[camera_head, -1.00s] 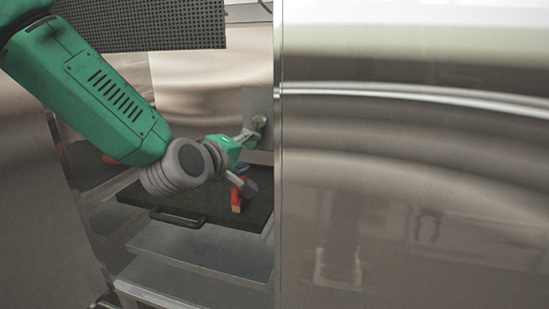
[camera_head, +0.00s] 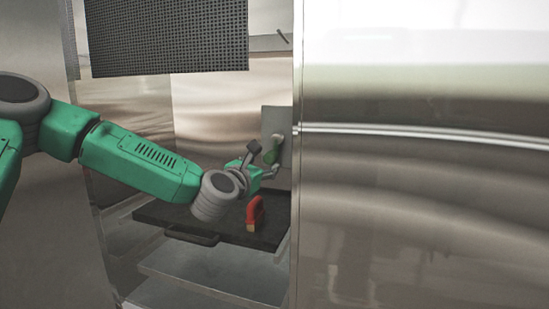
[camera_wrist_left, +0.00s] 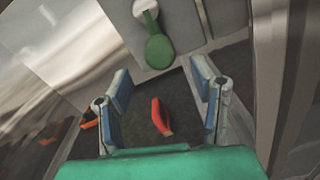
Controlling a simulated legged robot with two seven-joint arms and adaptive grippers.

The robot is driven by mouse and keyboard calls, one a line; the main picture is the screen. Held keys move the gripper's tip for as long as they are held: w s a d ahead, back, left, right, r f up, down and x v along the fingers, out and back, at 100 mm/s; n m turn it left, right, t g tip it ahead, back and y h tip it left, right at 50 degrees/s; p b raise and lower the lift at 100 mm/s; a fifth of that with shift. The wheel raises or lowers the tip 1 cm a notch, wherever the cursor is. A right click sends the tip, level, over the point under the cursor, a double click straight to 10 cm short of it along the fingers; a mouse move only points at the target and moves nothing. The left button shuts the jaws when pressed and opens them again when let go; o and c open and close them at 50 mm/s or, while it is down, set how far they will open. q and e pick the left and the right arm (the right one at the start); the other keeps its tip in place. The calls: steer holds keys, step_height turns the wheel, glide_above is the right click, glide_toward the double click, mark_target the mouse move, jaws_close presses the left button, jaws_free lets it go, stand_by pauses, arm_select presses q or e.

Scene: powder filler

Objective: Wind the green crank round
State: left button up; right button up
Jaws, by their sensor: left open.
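The green crank (camera_head: 273,151) sits on a grey upright plate at the back right of the open bay. In the left wrist view its green knob (camera_wrist_left: 159,50) hangs below a pale round hub. My left gripper (camera_head: 263,161) is just left of and below the crank in the head view. Its fingers are spread and empty. In the left wrist view the knob lies ahead of the open left gripper (camera_wrist_left: 160,77), beyond the fingertips and between their lines. I see no contact with the crank. My right gripper is not in view.
A perforated dark panel (camera_head: 168,35) hangs above the arm. A large shiny metal panel (camera_head: 420,210) fills the right side. Metal shelves (camera_head: 200,270) lie below the tray.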

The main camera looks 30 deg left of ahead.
mark_target(267, 161)
arm_select(q)
steer(key=w, duration=0.3)
steer(key=w+a, duration=0.1)
steer(key=w, duration=0.2)
steer(key=shift+a+p, duration=0.15)
steer(key=shift+p, duration=0.25)
steer(key=shift+w, duration=0.65)
jaws_close()
